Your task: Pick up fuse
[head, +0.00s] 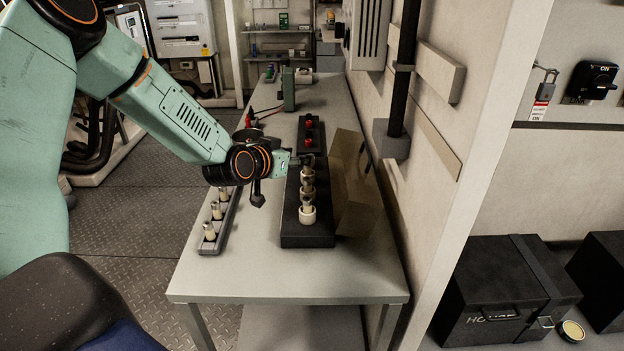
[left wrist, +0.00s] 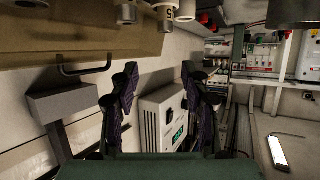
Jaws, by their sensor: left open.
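Several pale cylindrical fuses (head: 307,214) stand in a row on a black base (head: 307,239) on the bench. More pale fuses (head: 210,231) stand upright in a narrow grey rack (head: 213,248) to the left. My left gripper (head: 304,160) is over the far end of the black base, close to the farthest fuse there. The gripper partly hides that end, so I cannot tell whether they touch. In the left wrist view, the fingers of my left gripper (left wrist: 158,72) are apart with nothing between them. Pale fuse ends (left wrist: 186,9) show at the top edge. My right gripper is out of view.
The grey bench (head: 270,284) has free room at its near end. A tan panel (head: 361,190) stands right of the black base, near the wall. A black block with red parts (head: 311,135) lies farther back. A vertical dark pipe (head: 402,80) runs along the wall.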

